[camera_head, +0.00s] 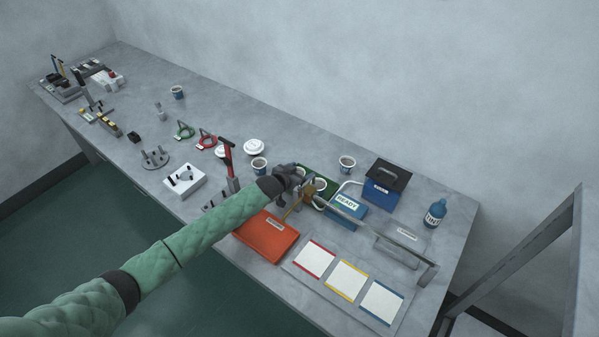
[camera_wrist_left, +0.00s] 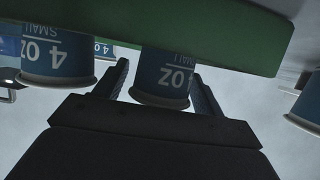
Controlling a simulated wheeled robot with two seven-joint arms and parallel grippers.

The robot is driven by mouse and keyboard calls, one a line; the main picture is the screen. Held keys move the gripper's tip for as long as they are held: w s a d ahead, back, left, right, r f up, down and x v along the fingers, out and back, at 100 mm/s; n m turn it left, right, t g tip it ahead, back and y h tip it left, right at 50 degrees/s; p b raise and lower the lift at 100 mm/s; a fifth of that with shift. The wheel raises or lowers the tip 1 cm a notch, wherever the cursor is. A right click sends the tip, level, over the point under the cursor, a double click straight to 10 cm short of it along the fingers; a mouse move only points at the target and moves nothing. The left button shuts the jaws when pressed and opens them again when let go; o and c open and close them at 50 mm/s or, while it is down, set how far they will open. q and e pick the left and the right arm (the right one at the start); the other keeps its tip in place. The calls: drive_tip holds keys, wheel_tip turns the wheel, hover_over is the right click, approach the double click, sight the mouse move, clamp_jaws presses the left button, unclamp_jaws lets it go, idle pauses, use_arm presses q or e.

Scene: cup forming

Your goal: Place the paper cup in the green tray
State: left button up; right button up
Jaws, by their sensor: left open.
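The green tray (camera_head: 331,183) is on the bench, partly hidden by my left gripper; its green wall (camera_wrist_left: 180,48) crosses the top of the left wrist view. A blue and white paper cup (camera_wrist_left: 163,78) marked "OZ" shows between the open fingers of my left gripper (camera_wrist_left: 160,88). The tray wall hides part of this cup, and I cannot tell whether the fingers touch it. Another blue cup (camera_wrist_left: 57,55) is at the left of that view, also partly behind the wall. In the head view my left gripper (camera_head: 308,190) is at the tray's near side. My right gripper is not in view.
Loose cups stand left (camera_head: 259,163) and right (camera_head: 347,162) of the tray. A blue READY box (camera_head: 347,209), a dark-lidded blue box (camera_head: 383,190) and a clear barrier (camera_head: 385,232) are to the right. An orange-red tray (camera_head: 267,237) lies in front, with colour-edged cards (camera_head: 347,281) beside it.

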use_arm(q)
drive_tip(key=shift+r, duration=0.15)
drive_tip(key=shift+s+a, duration=0.1)
drive_tip(key=b+v, duration=0.4)
drive_tip(key=v, duration=0.7)
drive_tip(key=shift+s+a, duration=0.2)
drive_tip(key=shift+s, duration=0.1)
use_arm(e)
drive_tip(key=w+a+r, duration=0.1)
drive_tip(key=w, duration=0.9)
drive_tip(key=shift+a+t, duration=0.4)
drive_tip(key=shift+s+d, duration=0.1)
